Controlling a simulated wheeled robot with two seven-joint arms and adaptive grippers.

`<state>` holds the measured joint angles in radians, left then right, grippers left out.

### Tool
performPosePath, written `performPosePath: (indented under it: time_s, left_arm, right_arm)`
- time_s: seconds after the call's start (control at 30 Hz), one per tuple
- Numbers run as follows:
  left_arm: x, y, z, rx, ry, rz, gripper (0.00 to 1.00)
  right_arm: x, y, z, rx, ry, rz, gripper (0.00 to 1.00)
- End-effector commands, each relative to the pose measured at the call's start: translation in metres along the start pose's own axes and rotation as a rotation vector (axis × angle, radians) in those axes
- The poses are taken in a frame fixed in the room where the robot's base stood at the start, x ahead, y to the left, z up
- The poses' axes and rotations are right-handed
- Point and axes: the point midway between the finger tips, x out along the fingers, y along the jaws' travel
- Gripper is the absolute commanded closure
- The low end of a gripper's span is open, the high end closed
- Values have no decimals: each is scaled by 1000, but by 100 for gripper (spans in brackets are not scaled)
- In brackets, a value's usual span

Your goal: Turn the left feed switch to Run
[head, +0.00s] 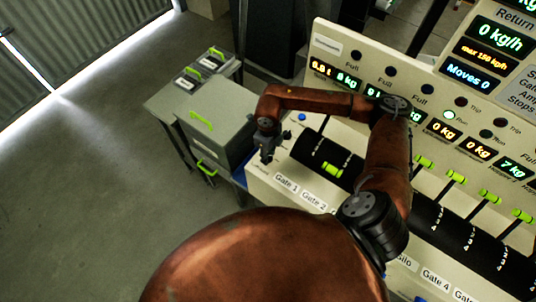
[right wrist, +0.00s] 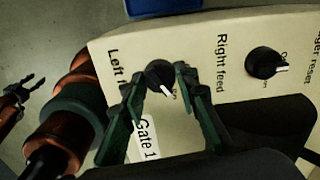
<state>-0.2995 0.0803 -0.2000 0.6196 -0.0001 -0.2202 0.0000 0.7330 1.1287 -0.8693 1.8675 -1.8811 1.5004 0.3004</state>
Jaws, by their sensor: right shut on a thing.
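The left feed switch (right wrist: 160,75) is a round black knob with a white pointer, beside the partly covered "Left feed" label in the right wrist view. Its pointer slants toward the lower right, close to a small label I cannot read fully. My right gripper (right wrist: 163,88) has its two dark green fingers on either side of this knob, shut on it. In the head view my right gripper (head: 267,152) is at the left end of the cream panel, and the knob is hidden there. A small dark gripper (right wrist: 32,86), apparently my left, shows at the left edge of the right wrist view.
The right feed knob (right wrist: 264,62) is to the right on the same panel. The "Gate 1" label (right wrist: 147,138) lies below the left feed knob. A grey cabinet (head: 215,120) with green handles stands left of the panel. Several green-handled levers (head: 424,161) line the right.

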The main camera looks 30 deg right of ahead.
Motion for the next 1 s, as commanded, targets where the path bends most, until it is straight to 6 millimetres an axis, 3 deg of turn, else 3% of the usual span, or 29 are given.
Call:
performPosePath:
  time_s: [0.37,0.4,0.6,1.0]
  left_arm:
    - [0,0,0,0,0,0,60]
    - [0,0,0,0,0,0,60]
    - [0,0,0,-1,0,0,60]
    - [0,0,2,-1,-1,0,60]
  right_arm:
    - [0,-1,0,7,-1,-2,96]
    - [0,-1,0,7,-1,-2,70]
    - [0,-1,0,6,-1,-1,56]
    - [-7,0,1,4,-2,-1,54]
